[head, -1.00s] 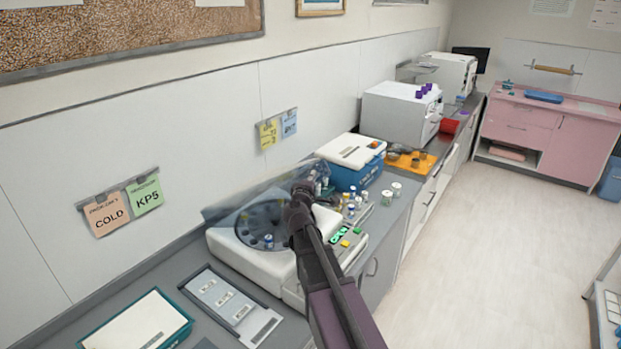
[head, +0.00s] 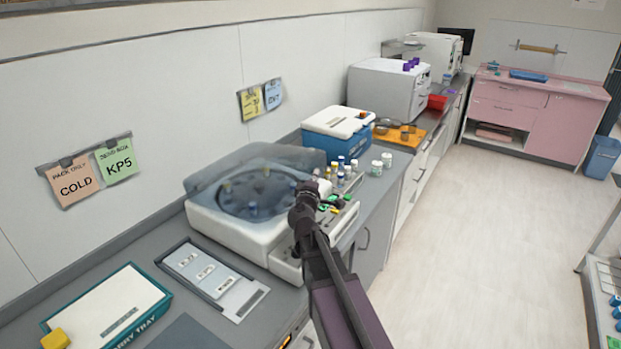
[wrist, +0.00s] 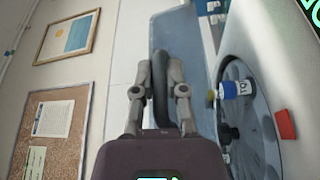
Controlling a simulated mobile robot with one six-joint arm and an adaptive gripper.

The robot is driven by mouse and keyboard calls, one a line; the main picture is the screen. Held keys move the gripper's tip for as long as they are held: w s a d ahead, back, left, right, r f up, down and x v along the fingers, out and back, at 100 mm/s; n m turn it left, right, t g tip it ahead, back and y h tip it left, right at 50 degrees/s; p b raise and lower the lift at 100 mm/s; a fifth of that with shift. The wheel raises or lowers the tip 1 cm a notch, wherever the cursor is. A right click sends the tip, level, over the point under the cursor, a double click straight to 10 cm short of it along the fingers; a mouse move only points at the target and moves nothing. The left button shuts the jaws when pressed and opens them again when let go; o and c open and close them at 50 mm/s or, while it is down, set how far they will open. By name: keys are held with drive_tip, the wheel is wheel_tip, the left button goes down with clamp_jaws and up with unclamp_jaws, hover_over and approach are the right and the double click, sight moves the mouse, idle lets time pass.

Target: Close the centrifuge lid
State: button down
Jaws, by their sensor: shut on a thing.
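The white centrifuge (head: 225,228) stands on the counter, with vials in its dark round rotor (wrist: 262,125). My gripper (head: 303,197) is at the lid's front right edge. In the wrist view my gripper (wrist: 159,72) is shut on the dark lid handle (wrist: 160,92). Whether the lid's far edges touch the housing is hidden.
A blue box with a white lid (head: 338,128) stands behind the centrifuge. Several vials (head: 347,172) stand to its right, close to my gripper. A flat tray with labelled slots (head: 212,272) and a teal-rimmed tray (head: 108,305) lie in front.

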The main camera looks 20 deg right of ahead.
drive_tip(key=f+b, duration=0.1)
drive_tip(key=f, duration=0.1)
drive_tip(key=f+b, duration=0.2)
drive_tip(key=s+f+b, duration=0.1)
drive_tip(key=f+b, duration=0.1)
drive_tip(key=shift+d, duration=0.4)
drive_tip(key=shift+s, duration=0.2)
drive_tip(key=c, duration=1.1)
unclamp_jaws()
drive_tip(key=shift+f, duration=0.1)
drive_tip(key=shift+o, duration=0.7)
drive_tip(key=shift+w+a+f, duration=0.1)
drive_tip(key=shift+w+r, duration=0.15)
drive_tip(key=shift+r, duration=0.1)
